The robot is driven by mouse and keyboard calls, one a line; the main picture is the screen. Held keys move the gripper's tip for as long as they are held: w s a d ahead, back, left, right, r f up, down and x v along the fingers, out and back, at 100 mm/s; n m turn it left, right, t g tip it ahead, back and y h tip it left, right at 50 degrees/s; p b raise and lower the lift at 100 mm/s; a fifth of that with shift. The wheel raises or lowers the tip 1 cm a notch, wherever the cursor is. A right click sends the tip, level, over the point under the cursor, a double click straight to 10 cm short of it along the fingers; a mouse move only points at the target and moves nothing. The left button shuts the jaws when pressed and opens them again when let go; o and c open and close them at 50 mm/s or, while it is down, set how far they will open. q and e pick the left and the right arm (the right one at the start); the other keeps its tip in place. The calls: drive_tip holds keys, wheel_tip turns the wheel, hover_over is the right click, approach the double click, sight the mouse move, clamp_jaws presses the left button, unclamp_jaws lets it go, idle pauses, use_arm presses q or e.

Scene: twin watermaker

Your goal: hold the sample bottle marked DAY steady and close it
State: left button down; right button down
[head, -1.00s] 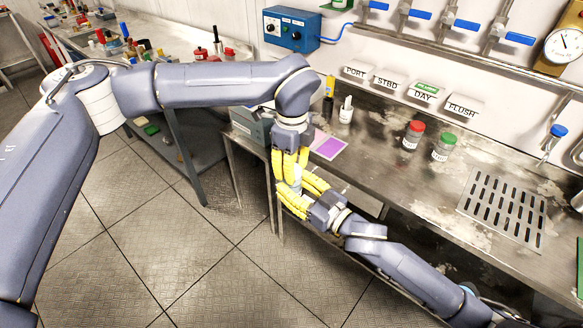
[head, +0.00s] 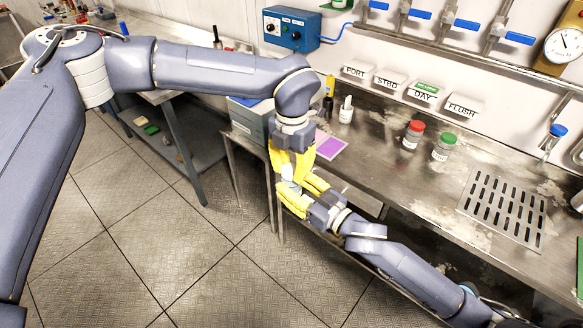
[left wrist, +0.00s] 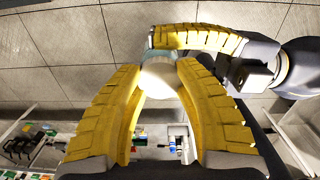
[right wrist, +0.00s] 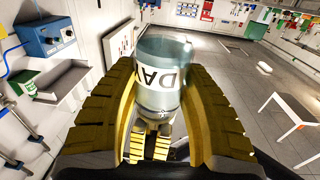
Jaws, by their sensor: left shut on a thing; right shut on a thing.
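The sample bottle marked DAY (right wrist: 165,78) is clear glass with a dark-lettered white label. My right gripper (right wrist: 164,100) is shut around its body and holds it in the air in front of the bench. In the head view the bottle (head: 291,187) shows only partly between yellow fingers. My left gripper (left wrist: 160,85) comes from above and is shut on a round white cap (left wrist: 160,78) at the bottle's mouth end. The cap and bottle meet in line; I cannot tell whether the cap is fully seated. The right gripper's fingers (head: 308,192) reach in from the side.
The steel bench (head: 385,165) carries a red-capped bottle (head: 413,134), a green-capped bottle (head: 444,147), a white dropper bottle (head: 346,110) and a purple pad (head: 330,147). A drain grate (head: 503,208) lies at right. Labelled holders, including DAY (head: 422,96), line the wall.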

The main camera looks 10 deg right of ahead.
use_arm(q)
drive_tip(key=m, duration=2.1)
drive_tip(key=c, duration=0.9)
unclamp_jaws()
wheel_tip(320, 180, up, 12)
drive_tip(key=shift+d, duration=0.1)
